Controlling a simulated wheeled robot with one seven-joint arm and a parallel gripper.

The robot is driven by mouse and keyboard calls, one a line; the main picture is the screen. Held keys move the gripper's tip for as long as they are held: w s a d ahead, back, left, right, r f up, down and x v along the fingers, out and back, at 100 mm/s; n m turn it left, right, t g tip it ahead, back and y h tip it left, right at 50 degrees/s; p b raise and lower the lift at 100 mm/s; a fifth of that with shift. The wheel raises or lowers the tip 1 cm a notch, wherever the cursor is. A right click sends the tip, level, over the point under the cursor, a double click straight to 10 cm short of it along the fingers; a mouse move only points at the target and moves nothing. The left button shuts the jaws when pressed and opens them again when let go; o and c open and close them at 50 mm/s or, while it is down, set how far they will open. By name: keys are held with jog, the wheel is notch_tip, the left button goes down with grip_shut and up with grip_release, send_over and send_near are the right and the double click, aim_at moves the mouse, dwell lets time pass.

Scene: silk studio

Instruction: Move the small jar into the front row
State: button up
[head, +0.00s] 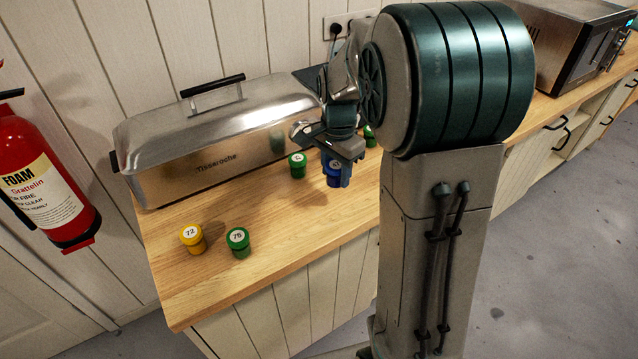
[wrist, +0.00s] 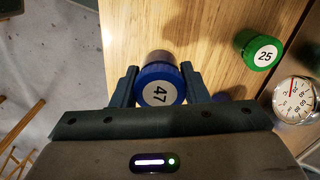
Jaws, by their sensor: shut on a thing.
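A jar with a blue lid marked 47 (wrist: 158,95) is between the two fingers of my gripper (wrist: 160,82), which is shut on it. In the head view my gripper (head: 337,165) covers most of this jar, and I cannot tell whether its base touches the counter. A green jar marked 25 (wrist: 257,50) stands to its left in the head view (head: 298,166). A yellow jar marked 72 (head: 193,239) and a green jar marked 75 (head: 239,242) stand at the left end. Another green jar (head: 370,136) is partly hidden behind my arm.
The wooden counter (head: 270,215) is clear between the green jar 75 and my gripper. A long metal box with a domed lid (head: 225,120) stands along the wall. A round dial gauge (wrist: 297,99) is close to my gripper. A microwave (head: 575,45) stands far right.

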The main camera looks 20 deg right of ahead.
aim_at(320, 198)
jog(key=w+a+f, duration=0.2)
jog(key=a, duration=0.1)
jog(key=shift+f, duration=0.1)
jog(key=shift+a+f+p, duration=0.1)
jog(key=shift+f+p, duration=0.35)
jog(key=shift+f, duration=1.6)
jog(key=shift+f, duration=0.25)
jog(key=o, duration=1)
jog(key=shift+r, duration=0.1)
jog(key=shift+r, duration=0.1)
notch_tip(320, 198, up, 11)
jog(key=s+n+t, duration=0.1)
jog(key=s+n, duration=0.3)
jog(key=s, duration=0.3)
jog(key=s+r+n+t, duration=0.1)
jog(key=s+n, duration=0.3)
jog(key=s, duration=0.3)
jog(key=s+n+t, duration=0.1)
jog(key=s+n, duration=0.3)
jog(key=s, duration=0.3)
jog(key=shift+s+r, duration=0.1)
jog(key=shift+r, duration=0.05)
